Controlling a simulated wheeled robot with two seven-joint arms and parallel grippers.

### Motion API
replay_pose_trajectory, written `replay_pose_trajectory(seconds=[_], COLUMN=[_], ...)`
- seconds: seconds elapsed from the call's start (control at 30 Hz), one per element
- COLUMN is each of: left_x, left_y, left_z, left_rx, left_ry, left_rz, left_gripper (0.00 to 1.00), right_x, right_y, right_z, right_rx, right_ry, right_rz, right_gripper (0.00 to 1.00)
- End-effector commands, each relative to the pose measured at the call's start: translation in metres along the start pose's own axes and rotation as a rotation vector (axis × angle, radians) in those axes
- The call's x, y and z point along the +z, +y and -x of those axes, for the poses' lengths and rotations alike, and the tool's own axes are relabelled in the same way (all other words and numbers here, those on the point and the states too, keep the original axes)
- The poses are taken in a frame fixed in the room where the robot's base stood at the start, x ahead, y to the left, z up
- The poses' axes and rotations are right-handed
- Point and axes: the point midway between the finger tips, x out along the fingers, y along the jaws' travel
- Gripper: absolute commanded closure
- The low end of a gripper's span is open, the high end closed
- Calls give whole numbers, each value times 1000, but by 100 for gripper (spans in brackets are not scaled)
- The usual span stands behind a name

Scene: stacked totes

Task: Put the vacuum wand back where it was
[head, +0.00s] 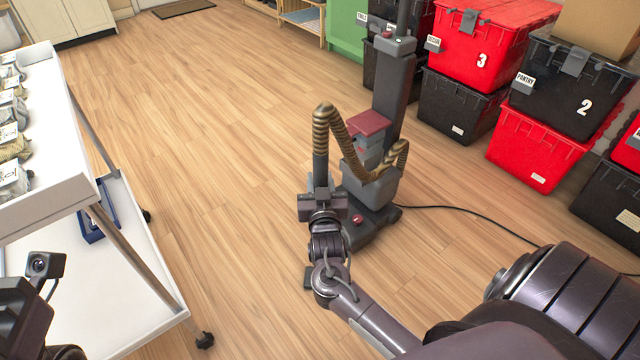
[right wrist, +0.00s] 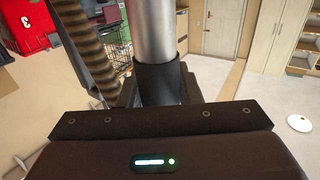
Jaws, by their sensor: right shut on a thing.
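The upright vacuum (head: 385,110) stands on the wood floor in the head view, with a dark grey column, a red-topped middle and a low base. The wand (head: 320,170) is upright just left of the vacuum body, apart from its column. A ribbed tan hose (head: 346,138) loops from the wand's top to the body. My right gripper (head: 322,205) is shut on the wand. In the right wrist view the wand (right wrist: 158,35) is a silver tube in a dark collar between my fingers. The wand's lower end is hidden. Part of my left gripper shows lower left; its fingertips are hidden.
Stacked red (head: 485,45) and black totes (head: 565,90) line the right side. A black cord (head: 470,213) runs right from the vacuum. A white wheeled cart (head: 130,265) stands at left. The floor between is clear.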

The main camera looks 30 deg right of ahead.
Motion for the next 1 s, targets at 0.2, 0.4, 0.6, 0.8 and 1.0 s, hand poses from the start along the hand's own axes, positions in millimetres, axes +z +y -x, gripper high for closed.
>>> replay_pose_trajectory(seconds=[0.2, 0.4, 0.6, 0.8, 1.0], left_x=[0, 0, 0, 0, -2], left_y=[0, -1, -1, -1, -2], left_z=[-1, -1, -1, -3, -13], left_rx=[-1, -3, -5, -6, -9], left_ry=[0, 0, 0, 1, 0], left_rz=[0, -1, -2, -2, -2], left_gripper=[100, 100, 100, 100, 100], right_x=[-3, 1, 1, -2, -3], right_y=[0, 0, 0, 0, 0], right_z=[-1, 0, 0, 1, 34], right_rx=[0, 0, 0, -1, -1], right_ry=[5, -1, -1, -1, -6], right_rz=[-2, 0, 0, -1, -2], right_gripper=[100, 53, 47, 47, 47])
